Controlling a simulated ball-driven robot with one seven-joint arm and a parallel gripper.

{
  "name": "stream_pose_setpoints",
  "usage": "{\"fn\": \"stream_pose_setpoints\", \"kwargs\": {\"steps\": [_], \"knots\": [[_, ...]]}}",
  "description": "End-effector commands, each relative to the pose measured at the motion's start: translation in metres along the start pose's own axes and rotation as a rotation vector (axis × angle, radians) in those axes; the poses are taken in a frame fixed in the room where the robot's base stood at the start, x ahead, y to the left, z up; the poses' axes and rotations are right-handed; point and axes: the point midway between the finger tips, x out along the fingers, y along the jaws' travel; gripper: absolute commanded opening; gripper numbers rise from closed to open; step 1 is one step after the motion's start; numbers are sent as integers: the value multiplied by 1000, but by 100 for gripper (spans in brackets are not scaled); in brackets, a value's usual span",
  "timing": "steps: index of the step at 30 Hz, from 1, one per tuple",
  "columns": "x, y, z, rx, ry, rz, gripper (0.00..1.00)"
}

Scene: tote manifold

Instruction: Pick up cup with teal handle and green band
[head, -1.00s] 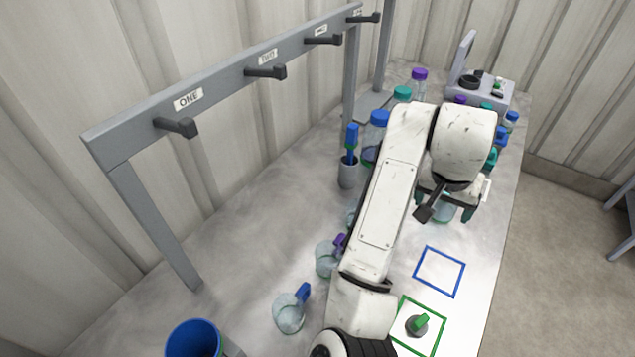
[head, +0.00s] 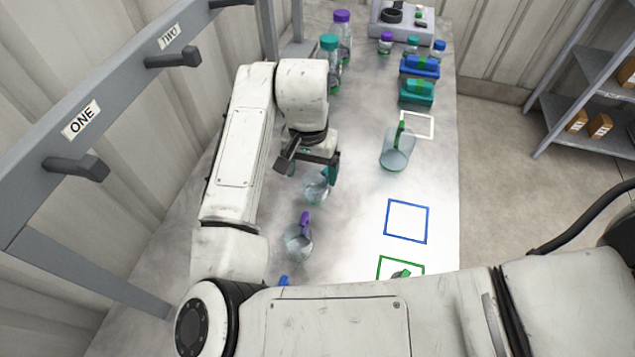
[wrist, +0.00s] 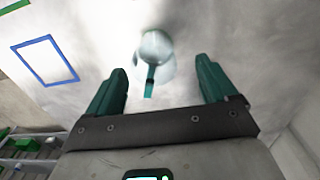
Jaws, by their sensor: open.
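A clear cup with a teal handle (wrist: 154,48) lies ahead of my gripper in the wrist view, its handle (wrist: 150,80) pointing back between the fingers.
A purple-handled clear cup (head: 298,242) stands nearer, with a blue handle (head: 284,281) partly hidden below. A green-handled clear jug (head: 396,152) stands to the right. Bottles (head: 330,60) stand behind. A hook rail (head: 130,75) runs along the left. Blue (head: 407,221) and green outlines mark the table.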

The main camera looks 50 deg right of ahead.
Motion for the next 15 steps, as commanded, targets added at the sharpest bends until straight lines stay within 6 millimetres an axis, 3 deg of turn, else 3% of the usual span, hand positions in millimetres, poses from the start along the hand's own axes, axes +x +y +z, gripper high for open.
{"fn": "stream_pose_setpoints", "kwargs": {"steps": [9, 15], "knots": [[40, 7, -3, -2, -1, 2, 86], [51, 6, -3, 1, 0, 0, 86]]}}
